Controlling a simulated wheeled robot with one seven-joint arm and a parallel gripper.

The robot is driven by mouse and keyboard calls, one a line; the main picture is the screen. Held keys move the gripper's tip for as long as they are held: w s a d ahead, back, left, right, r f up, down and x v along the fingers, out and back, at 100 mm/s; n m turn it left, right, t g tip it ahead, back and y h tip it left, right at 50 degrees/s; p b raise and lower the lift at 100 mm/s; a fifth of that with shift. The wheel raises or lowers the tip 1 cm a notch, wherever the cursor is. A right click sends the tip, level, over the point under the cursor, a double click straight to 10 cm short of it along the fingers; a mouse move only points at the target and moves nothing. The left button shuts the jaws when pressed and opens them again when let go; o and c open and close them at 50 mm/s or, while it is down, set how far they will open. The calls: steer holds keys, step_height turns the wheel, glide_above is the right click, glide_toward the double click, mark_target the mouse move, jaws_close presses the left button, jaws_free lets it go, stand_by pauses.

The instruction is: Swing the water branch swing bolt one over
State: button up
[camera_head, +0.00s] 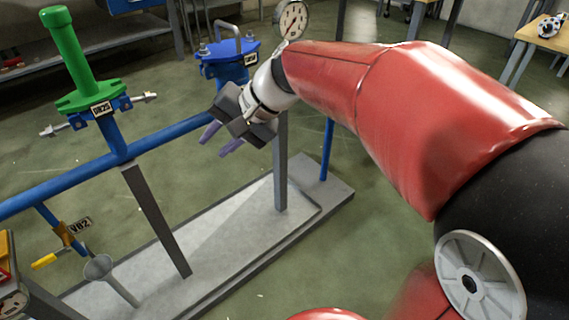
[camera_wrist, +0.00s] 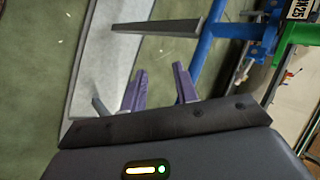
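I cannot tell which flange is the water branch. My gripper (camera_head: 220,141) is open and empty, its purple fingers apart, in front of and below the blue flange. In the wrist view its fingers (camera_wrist: 160,72) have nothing between them; the green flange (camera_wrist: 303,35) is at upper right.
A pressure gauge (camera_head: 292,20) rises behind my arm. The blue horizontal pipe (camera_head: 50,188) runs left of my gripper, above a grey base plate (camera_head: 225,220) with upright posts. A yellow-handled valve (camera_head: 66,236) and a funnel (camera_head: 99,268) are at lower left.

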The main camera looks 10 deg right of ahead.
steer(key=s+d+f+n+t+h+p, duration=0.1)
steer(key=s+d+h+p, duration=0.1)
steer(key=s+d+h, duration=0.3)
steer(key=s+d, duration=0.4)
steer(key=d, duration=0.1)
steer(key=shift+d+n, duration=0.3)
steer(key=shift+w, duration=0.1)
steer(key=m+y+b, duration=0.5)
steer(key=y+b, duration=0.1)
steer(key=y, duration=0.7)
glide_toward(151, 97)
steer(key=w+x, duration=0.1)
steer(key=x, duration=1)
steer(key=shift+s+f, duration=0.15)
steer(key=shift+s, duration=0.15)
steer(key=shift+c, duration=0.4)
jaws_close()
